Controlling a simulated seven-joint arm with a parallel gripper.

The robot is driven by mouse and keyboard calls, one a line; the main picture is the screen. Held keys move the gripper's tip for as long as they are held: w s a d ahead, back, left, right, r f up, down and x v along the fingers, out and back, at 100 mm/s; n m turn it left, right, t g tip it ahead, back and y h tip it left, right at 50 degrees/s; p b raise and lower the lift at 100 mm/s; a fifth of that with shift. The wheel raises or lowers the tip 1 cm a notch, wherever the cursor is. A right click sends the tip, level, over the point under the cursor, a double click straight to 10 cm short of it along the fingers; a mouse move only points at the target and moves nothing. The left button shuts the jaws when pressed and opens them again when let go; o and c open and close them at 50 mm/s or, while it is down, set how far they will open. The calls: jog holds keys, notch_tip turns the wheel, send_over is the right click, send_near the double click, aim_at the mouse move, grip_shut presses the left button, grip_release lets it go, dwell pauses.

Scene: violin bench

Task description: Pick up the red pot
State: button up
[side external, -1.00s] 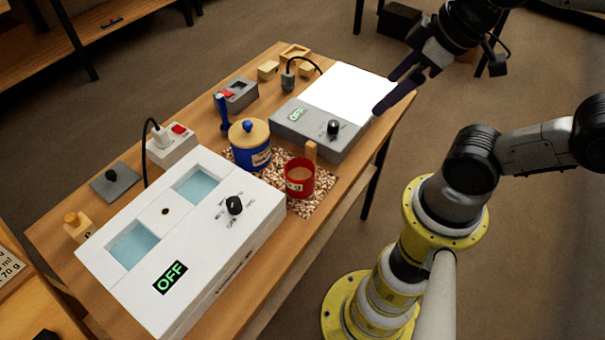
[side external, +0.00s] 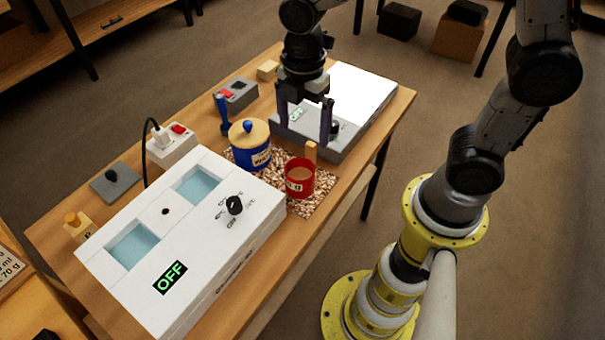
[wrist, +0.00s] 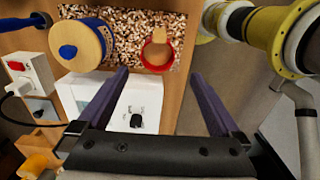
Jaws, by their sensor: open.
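The red pot (side external: 299,182) stands upright on a speckled mat (side external: 317,206), with tan contents and a wooden stick or handle rising at its back edge. It also shows in the wrist view (wrist: 149,58), near the top middle, beyond my fingertips. My gripper (side external: 303,122) is open and empty, fingers pointing down, above the grey bench device and behind the pot in the side view. In the wrist view my gripper (wrist: 160,80) has its two dark fingers wide apart, and the pot lies ahead of the gap. Nothing touches the pot but the mat and possibly the stick.
A blue pot with a wooden lid (side external: 250,148) stands close left of the red pot. A large white device (side external: 190,240) with a dial fills the front left. A grey device with a white top (side external: 345,95) is behind. A blue-handled tool (side external: 222,112) stands farther left.

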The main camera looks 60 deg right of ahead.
send_near(300, 169)
jog(key=s+a, duration=0.2)
jog(key=shift+w+a+f, duration=0.1)
jog(key=shift+w+f, duration=0.05)
jog(key=shift+f, duration=3.1)
jog(key=c, duration=1.3)
